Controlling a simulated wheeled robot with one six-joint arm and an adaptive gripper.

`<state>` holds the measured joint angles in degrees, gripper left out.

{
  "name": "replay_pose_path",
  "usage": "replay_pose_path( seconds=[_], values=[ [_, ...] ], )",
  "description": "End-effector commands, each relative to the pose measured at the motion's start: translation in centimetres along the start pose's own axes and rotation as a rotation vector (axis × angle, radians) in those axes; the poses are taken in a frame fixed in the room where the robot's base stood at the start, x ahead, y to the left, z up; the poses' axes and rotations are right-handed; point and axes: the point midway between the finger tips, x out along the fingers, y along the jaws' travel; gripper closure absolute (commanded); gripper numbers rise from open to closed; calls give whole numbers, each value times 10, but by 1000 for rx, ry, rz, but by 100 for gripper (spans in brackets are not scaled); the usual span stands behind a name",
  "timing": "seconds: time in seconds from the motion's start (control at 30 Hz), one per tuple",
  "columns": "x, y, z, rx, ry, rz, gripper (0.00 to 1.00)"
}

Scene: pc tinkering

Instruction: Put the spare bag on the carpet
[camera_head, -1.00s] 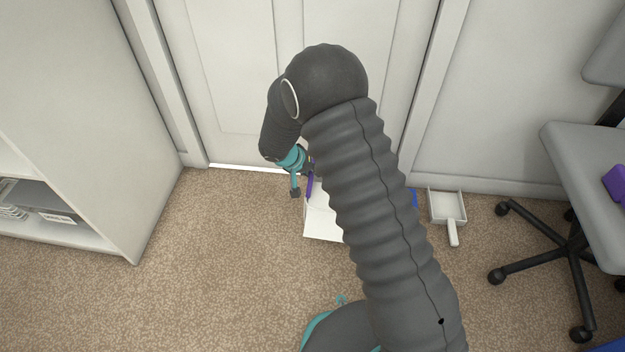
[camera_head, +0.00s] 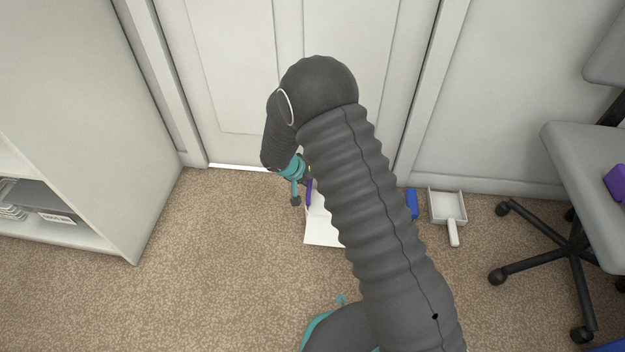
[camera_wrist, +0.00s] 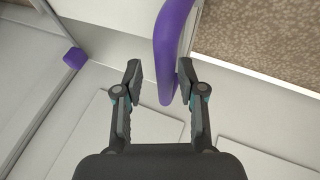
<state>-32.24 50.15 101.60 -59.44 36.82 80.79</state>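A white, flat-looking thing (camera_head: 321,232) with a purple strip (camera_head: 309,192) at its left edge is on the carpet (camera_head: 225,260) by the door. It may be the spare bag, but my arm hides much of it. In the wrist view the purple curved strip (camera_wrist: 171,45) reaches down between my fingers, close to the right one; I cannot tell whether they touch. My gripper (camera_wrist: 160,82) is open, with a gap wider than the strip. In the head view my gripper (camera_head: 296,200) is low, just left of the strip. A second purple piece (camera_wrist: 75,57) shows at the left of the wrist view.
The white door (camera_head: 235,100) stands behind. A white shelf unit (camera_head: 105,130) is on the left. A blue object (camera_head: 412,203) and a white dustpan (camera_head: 447,208) lie to the right, beside a grey office chair (camera_head: 585,165). The carpet at front left is clear.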

Motion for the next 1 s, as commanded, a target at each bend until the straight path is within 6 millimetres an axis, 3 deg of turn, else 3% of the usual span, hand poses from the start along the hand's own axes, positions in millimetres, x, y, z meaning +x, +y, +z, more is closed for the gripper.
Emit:
replay_pose_path(
  seconds=[0.17, 0.6, 0.8, 1.0],
  values=[
    [-21, -1, -1, 0, 3, -2, 60],
    [-101, 0, -1, 1, 2, -1, 60],
    [-117, 0, 0, 0, 0, 0, 60],
    [-119, 0, 0, 0, 0, 0, 60]
  ],
)
